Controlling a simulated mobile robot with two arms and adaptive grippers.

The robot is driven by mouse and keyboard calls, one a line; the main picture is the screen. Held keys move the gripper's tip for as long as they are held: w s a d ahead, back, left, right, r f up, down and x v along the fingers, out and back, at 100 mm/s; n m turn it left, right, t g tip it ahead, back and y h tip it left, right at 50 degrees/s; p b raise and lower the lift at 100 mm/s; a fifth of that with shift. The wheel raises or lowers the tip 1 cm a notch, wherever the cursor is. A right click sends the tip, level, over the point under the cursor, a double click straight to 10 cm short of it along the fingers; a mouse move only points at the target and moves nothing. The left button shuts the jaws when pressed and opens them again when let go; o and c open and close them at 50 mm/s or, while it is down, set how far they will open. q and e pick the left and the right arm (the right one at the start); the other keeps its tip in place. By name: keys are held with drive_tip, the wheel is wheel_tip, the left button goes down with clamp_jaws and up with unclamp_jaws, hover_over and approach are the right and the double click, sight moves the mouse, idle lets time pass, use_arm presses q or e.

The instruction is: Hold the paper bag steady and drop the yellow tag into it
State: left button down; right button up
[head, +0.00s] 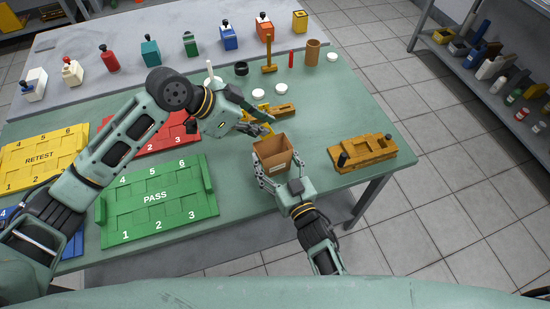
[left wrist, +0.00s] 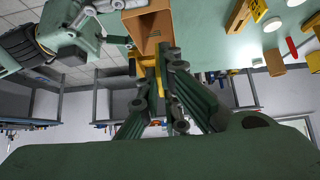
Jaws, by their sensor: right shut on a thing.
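The brown paper bag (head: 276,163) stands open-topped near the table's front edge; it also shows in the left wrist view (left wrist: 152,30). My right gripper (head: 274,181) is shut on the bag from the front side, with fingers along its wall. My left gripper (head: 266,126) is just above and behind the bag, pointing toward its opening. In the left wrist view the left fingers (left wrist: 165,56) are close together on the yellow tag (left wrist: 160,76), next to the bag's rim. The fingers hide part of the tag.
A wooden stand (head: 269,62), a brown cup (head: 312,52) and white discs are behind. The green PASS tray (head: 155,225) is at left.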

use_arm(q)
drive_tip(key=c, duration=1.9)
unclamp_jaws()
drive_tip(key=shift+o, duration=0.2)
drive_tip(key=v, duration=1.2)
